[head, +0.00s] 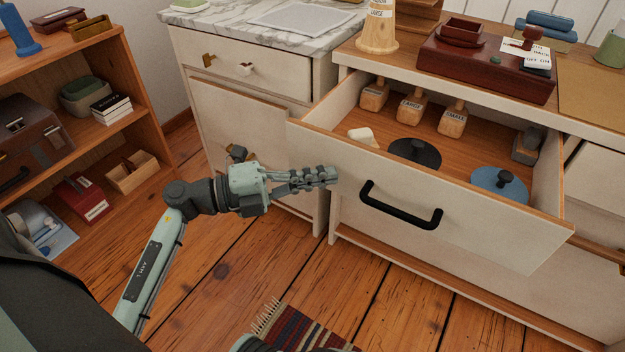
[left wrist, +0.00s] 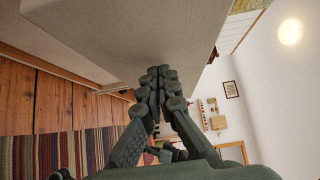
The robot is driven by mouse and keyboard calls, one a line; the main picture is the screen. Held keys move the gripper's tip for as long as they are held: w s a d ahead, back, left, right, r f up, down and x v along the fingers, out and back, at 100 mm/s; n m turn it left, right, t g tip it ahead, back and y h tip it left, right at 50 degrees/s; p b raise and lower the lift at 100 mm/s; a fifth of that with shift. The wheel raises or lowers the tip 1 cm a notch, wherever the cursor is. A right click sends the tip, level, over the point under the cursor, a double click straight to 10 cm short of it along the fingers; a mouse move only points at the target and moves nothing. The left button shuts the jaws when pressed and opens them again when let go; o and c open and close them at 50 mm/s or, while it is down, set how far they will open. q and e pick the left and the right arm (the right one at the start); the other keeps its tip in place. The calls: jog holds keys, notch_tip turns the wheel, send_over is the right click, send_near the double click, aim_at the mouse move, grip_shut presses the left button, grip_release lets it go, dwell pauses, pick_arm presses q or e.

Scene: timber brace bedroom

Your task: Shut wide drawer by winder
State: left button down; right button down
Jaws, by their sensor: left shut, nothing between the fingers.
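The wide drawer (head: 415,207) stands pulled out of the cream cabinet in the head view. Its front is pale, with a black bar handle (head: 400,213). My left gripper (head: 333,175) is shut and empty, its fingertips at the left part of the drawer front, left of the handle. In the left wrist view, the shut fingers (left wrist: 160,82) point at a pale panel (left wrist: 130,35); I cannot tell whether they touch it. I cannot pick out a winder with certainty. My right gripper is not in view.
The drawer holds several wooden blocks (head: 411,106), a black disc (head: 414,153) and a blue disc (head: 499,184). A dark red box (head: 485,70) and a wooden cone (head: 377,30) stand on top. A shelf (head: 130,60) stands left; a striped rug (head: 300,330) lies in front.

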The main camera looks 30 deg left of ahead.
aim_at(353, 134)
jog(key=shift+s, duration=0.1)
